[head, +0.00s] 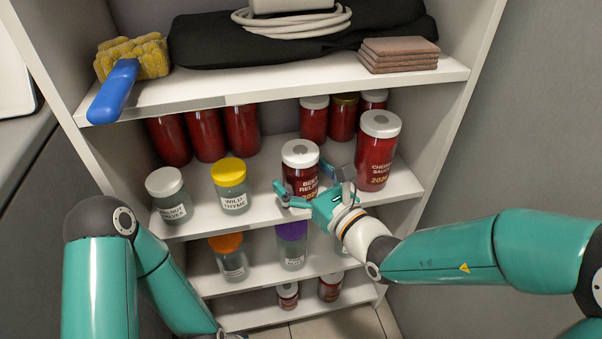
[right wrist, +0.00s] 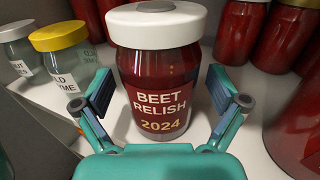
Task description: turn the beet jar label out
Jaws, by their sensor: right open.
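The beet relish jar (head: 300,167) stands upright on the middle shelf, dark red with a white lid. In the right wrist view the jar (right wrist: 158,75) shows its label, "BEET RELISH 2024", facing the camera. My right gripper (head: 307,193) is at the front of this jar. Its two fingers (right wrist: 152,97) are spread to either side of the jar's lower front, with gaps showing, so it is open and holds nothing. My left arm (head: 100,260) comes in at the lower left; its gripper is out of the picture.
A cherry sauce jar (head: 377,150) stands close on the right. A yellow-lidded wild thyme jar (head: 231,187) and a walnut jar (head: 169,196) stand to the left. Several red jars (head: 205,135) stand behind.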

